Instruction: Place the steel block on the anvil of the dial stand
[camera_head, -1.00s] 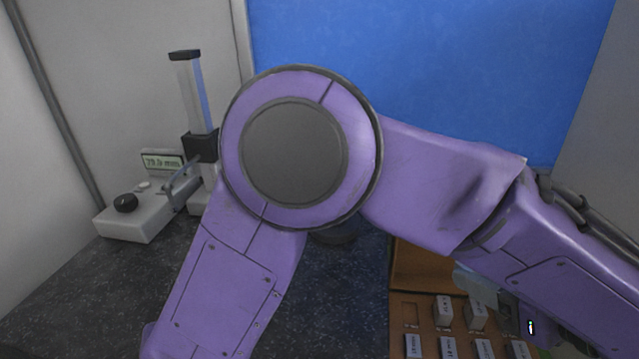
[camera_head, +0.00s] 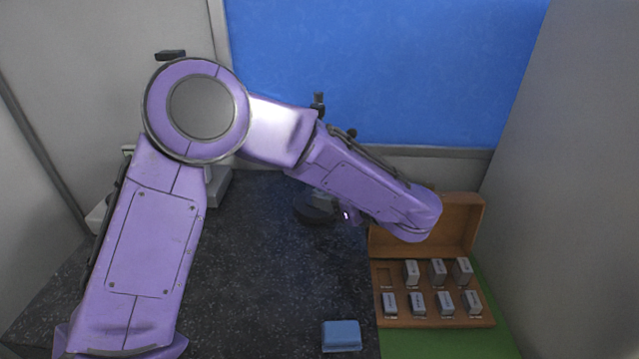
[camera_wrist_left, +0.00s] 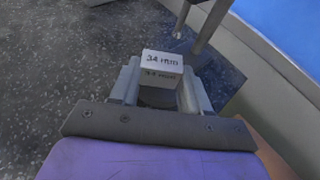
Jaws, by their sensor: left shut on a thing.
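My left gripper (camera_wrist_left: 160,88) is shut on the steel block (camera_wrist_left: 162,62), a light grey block marked 34 mm, seen between the two fingers in the left wrist view. In the head view my left forearm hides the block and most of the gripper. The dial stand (camera_head: 318,102) stands at the back middle; its top shows above my forearm and its dark base (camera_head: 312,212) below it. In the left wrist view, a dark slab and metal rods, seemingly the stand, lie just beyond the held block. The anvil cannot be made out clearly. My right gripper is not in view.
A wooden case (camera_head: 436,322) with an open lid holds several steel blocks at right; its back-left slot is empty. A blue block-like object (camera_head: 341,335) lies at the front edge. A height gauge is mostly behind my arm at left. The dark worktop (camera_head: 265,275) is clear in the middle.

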